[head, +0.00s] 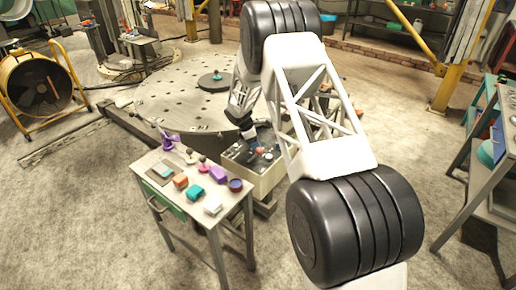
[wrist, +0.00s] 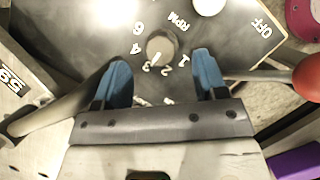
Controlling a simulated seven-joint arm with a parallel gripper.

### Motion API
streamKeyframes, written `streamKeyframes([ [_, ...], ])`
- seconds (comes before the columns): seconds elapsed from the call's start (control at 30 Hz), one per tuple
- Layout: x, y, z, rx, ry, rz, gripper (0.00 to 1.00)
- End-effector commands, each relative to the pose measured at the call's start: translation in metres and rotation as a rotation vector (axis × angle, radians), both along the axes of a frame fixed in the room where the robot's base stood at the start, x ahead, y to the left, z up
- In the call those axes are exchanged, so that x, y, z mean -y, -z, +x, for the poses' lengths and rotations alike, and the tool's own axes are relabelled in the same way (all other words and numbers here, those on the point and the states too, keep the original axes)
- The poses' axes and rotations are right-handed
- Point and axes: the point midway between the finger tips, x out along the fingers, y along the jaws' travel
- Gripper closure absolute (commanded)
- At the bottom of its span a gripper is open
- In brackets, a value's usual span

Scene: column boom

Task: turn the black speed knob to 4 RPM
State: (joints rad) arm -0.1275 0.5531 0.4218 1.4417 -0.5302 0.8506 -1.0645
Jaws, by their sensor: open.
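The speed knob (wrist: 161,46) shows in the wrist view as a round, greyish knob on a dark panel (wrist: 80,20). White marks 1, 2, 3, 4 and 6 and the word RPM surround it. Its white pointer line points down-left, at about the 3. My gripper (wrist: 160,62) is open, with one blue finger to each side of the knob and a gap on both sides. The knob lies between and slightly beyond the fingertips; I cannot tell the height gap. In the head view my gripper (head: 248,138) is over the control box (head: 262,184), partly hidden by my arm.
A red ball-ended lever (wrist: 306,78) lies right of the fingers. A white round part (wrist: 209,4) and an OFF mark are further up the panel. A small table (head: 228,222) with coloured blocks stands left of the box, before a large perforated round table (head: 170,92).

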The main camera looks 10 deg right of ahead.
Motion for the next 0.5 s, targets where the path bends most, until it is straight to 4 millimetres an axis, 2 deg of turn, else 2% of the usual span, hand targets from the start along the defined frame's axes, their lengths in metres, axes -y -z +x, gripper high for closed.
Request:
streamKeyframes([
  [0.2, 0.010, 0.025, -0.001, -0.002, 0.001, 0.000, 0.34],
  [0.5, 0.016, 0.039, 0.000, 0.000, -0.001, 0.001, 0.34],
])
